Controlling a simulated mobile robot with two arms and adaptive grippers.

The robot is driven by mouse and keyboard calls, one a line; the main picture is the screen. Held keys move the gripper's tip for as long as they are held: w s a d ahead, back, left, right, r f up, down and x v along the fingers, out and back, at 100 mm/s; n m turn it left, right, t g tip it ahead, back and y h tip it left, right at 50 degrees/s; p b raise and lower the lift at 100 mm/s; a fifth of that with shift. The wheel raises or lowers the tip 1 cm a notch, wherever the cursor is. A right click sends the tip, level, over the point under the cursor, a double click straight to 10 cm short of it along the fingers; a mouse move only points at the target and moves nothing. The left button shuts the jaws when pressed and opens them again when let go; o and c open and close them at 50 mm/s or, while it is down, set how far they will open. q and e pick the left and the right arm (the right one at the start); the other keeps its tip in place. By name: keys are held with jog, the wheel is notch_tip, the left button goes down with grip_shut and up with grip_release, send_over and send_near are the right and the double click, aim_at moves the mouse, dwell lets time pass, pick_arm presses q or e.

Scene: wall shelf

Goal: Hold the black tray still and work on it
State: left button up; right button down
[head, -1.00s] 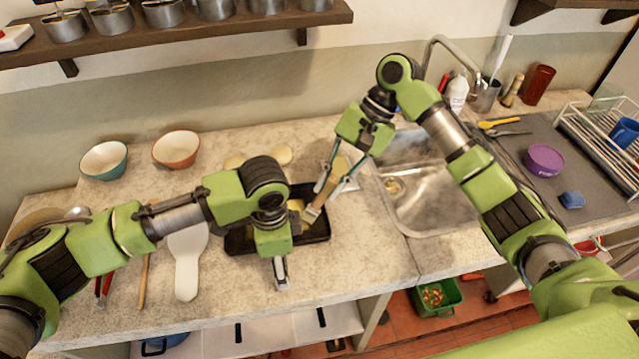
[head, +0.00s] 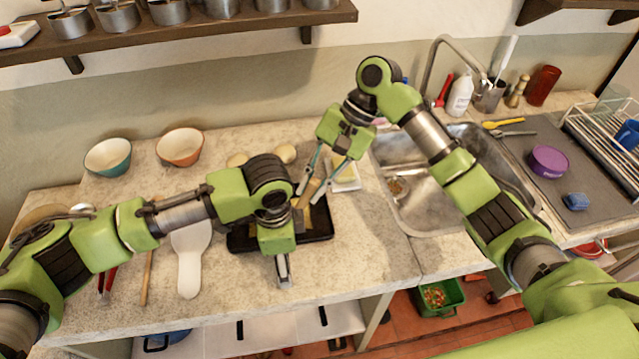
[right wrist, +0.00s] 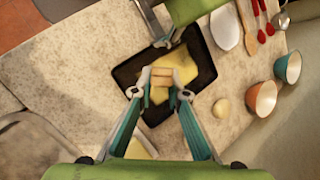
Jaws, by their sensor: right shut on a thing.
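The black tray (head: 322,222) lies on the counter, with pale yellow food (right wrist: 184,68) in it. My right gripper (head: 321,183) is shut on a brush with a wooden handle (head: 308,192). In the right wrist view the brush (right wrist: 160,76) sits between the fingertips, over the tray and food. I cannot tell whether its bristles touch the food. My left gripper (head: 283,272) points down at the tray's front edge, and my left arm hides part of the tray. Whether its fingers grip the rim is unclear.
Two bowls (head: 108,156) (head: 180,147) stand at the back left. A white spatula-like tool (head: 190,262) lies left of the tray. A pale dish (head: 345,176) sits behind the tray, beside the sink (head: 418,205). A shelf (head: 200,32) hangs above. The front counter is mostly clear.

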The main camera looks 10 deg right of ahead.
jog(key=a, duration=1)
jog(key=shift+a, duration=0.25)
dwell(0.5)
notch_tip(320, 180, up, 6)
dwell(0.6)
jog(key=shift+w, duration=0.1)
notch_tip(320, 180, up, 3)
jog(key=shift+f, duration=0.1)
dwell(0.5)
dwell(0.5)
